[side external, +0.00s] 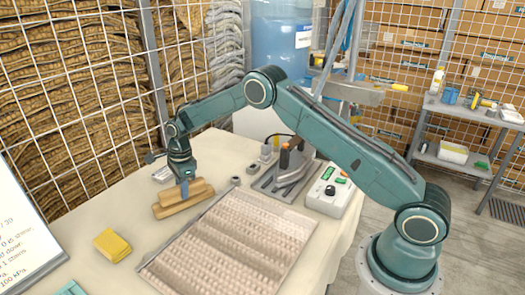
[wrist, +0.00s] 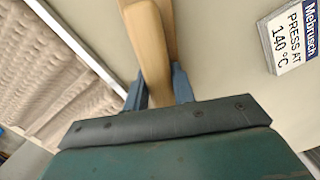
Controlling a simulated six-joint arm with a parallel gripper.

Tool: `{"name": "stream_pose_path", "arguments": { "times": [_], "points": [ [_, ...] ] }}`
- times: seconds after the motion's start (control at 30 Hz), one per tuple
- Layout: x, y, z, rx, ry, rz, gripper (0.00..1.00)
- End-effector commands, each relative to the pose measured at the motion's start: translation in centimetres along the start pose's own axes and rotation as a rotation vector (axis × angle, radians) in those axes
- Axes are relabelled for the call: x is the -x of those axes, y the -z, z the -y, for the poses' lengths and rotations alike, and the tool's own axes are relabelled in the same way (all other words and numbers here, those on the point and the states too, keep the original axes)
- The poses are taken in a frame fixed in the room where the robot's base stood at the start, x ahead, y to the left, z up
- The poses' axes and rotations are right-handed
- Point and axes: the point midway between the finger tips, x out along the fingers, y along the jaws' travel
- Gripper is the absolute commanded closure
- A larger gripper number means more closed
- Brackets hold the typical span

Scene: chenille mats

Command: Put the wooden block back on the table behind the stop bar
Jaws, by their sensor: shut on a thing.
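The wooden block (side external: 170,209) has a long base with a raised grip along its top; it is left of the mat in the side view. My gripper (side external: 184,187) points down from above and is shut on the grip. In the wrist view the block (wrist: 151,45) runs up between the fingers of my gripper (wrist: 158,88). I cannot tell whether its underside touches the table (side external: 90,215). A thin pale bar (wrist: 72,38), perhaps the stop bar, runs diagonally between the block and the ribbed mat. The block is apart from it.
The ribbed chenille mat (side external: 222,240) lies right of the block. A yellow pad (side external: 112,245) lies front left. A label plate (wrist: 290,35) lies beyond the block. A control box (side external: 335,190) and a dark-handled device (side external: 288,168) stand right. Wire mesh (side external: 75,100) rises behind the table.

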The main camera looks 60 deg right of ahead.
Motion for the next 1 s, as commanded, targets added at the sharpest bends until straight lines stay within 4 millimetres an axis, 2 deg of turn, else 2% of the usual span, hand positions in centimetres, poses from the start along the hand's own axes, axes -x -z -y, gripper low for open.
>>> {"name": "stream_pose_path", "arguments": {
  "times": [0.4, 0.43, 0.5, 0.53, 1.0],
  "points": [
    [-0.25, 0.0, 0.04, 0.001, 0.001, 0.001, 1.0],
    [-0.3, 0.03, 0.0, 0.001, 0.0, 0.0, 0.69],
    [-0.29, 0.03, 0.0, 0.001, 0.0, 0.0, 0.55],
    [-0.29, 0.03, 0.0, 0.001, 0.0, 0.0, 0.53],
    [0.41, -0.02, 0.04, 0.001, 0.002, 0.001, 0.53]
  ]
}}
